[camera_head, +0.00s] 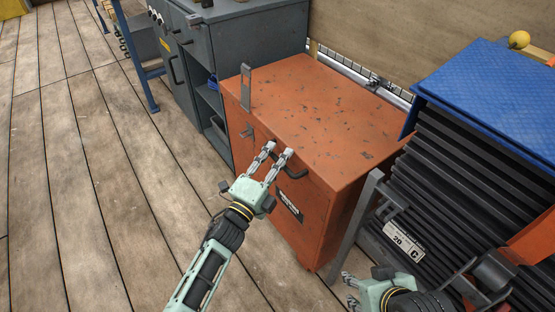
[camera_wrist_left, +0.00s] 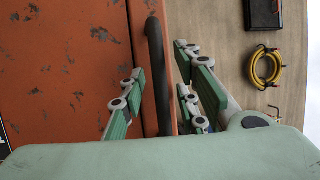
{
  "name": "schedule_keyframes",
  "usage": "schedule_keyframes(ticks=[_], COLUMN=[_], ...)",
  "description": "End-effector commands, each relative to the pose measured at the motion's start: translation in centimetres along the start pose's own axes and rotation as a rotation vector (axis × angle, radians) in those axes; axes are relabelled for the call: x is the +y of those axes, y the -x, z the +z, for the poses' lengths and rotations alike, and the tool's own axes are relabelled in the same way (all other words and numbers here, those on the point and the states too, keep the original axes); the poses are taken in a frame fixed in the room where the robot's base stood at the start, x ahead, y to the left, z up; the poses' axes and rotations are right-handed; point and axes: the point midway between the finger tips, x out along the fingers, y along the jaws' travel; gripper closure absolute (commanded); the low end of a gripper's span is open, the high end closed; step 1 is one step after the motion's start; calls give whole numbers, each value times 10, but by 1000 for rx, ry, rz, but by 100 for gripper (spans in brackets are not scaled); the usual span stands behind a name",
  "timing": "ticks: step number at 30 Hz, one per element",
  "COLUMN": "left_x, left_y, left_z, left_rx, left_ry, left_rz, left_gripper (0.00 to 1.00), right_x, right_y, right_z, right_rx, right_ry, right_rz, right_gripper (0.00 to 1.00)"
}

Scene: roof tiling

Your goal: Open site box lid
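The site box (camera_head: 300,115) is a worn orange metal chest with a closed lid, in the middle of the head view. A dark bar handle (camera_head: 292,174) is on its front near the lid edge. It also shows upright in the left wrist view (camera_wrist_left: 157,75). My left gripper (camera_head: 279,151) is at the handle. Its fingers are apart, with the bar between them in the left wrist view; I cannot tell whether they touch it. My right gripper (camera_head: 349,288) is low at the right, fingers apart and apparently empty.
A grey bracket (camera_head: 246,88) stands at the box's left edge, and a grey cabinet (camera_head: 260,35) is behind. Dark stacked tiles (camera_head: 455,150) under a blue cover (camera_head: 490,85) stand at the right. The wooden floor (camera_head: 90,180) at the left is clear.

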Motion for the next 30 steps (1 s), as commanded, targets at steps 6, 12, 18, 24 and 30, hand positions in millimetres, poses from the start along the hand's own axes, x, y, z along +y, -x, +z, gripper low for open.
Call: schedule_keyframes(ticks=[6, 12, 18, 24, 30], left_x=[0, 1, 1, 1, -2], left_y=[0, 0, 1, 1, 0], left_z=[0, 0, 0, 0, 0], left_rx=[0, -1, -1, -1, -1], left_ry=[0, 1, 2, 3, 4], left_rz=[0, 1, 2, 3, 3], left_gripper=[86, 100, 100, 100, 100], right_x=[0, 0, 0, 0, 0], right_y=[0, 0, 0, 0, 2], right_z=[0, 0, 0, 0, -1], right_rx=[0, 0, 0, 0, -3], right_ry=[0, 0, 0, 0, 0], right_rz=[0, 1, 1, 1, 1], right_gripper=[60, 60, 60, 60, 60])
